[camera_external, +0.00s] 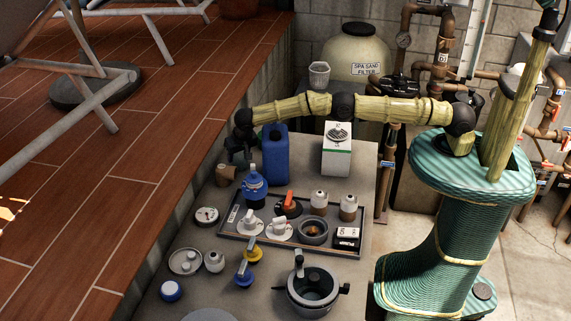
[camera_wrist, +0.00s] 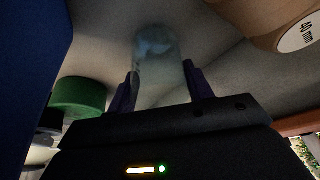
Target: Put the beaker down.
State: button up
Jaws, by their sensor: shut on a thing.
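My gripper (camera_external: 238,158) is at the far left end of the table, beside the blue jug, pointing down. In the wrist view its two fingers (camera_wrist: 160,88) are shut on a clear, pale beaker (camera_wrist: 157,55), which sits between them. The beaker is dim and see-through; in the external view I cannot make it out by the dark gripper. I cannot tell whether its base touches the grey table top (camera_external: 190,265).
The blue jug (camera_external: 275,155) stands close right of my gripper. A tan fitting (camera_external: 228,174) lies close in front; its "40 mm" label (camera_wrist: 306,30) shows. A green round thing (camera_wrist: 80,96) is nearby. A loaded tray (camera_external: 290,246) fills mid-table.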

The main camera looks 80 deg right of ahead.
jog(key=shift+f, duration=0.2)
jog(key=o, duration=1)
jog(key=shift+o, duration=0.2)
jog(key=shift+r, duration=0.1)
notch_tip(320, 180, up, 10)
jog(key=b, duration=0.2)
jog(key=shift+s+a, duration=0.4)
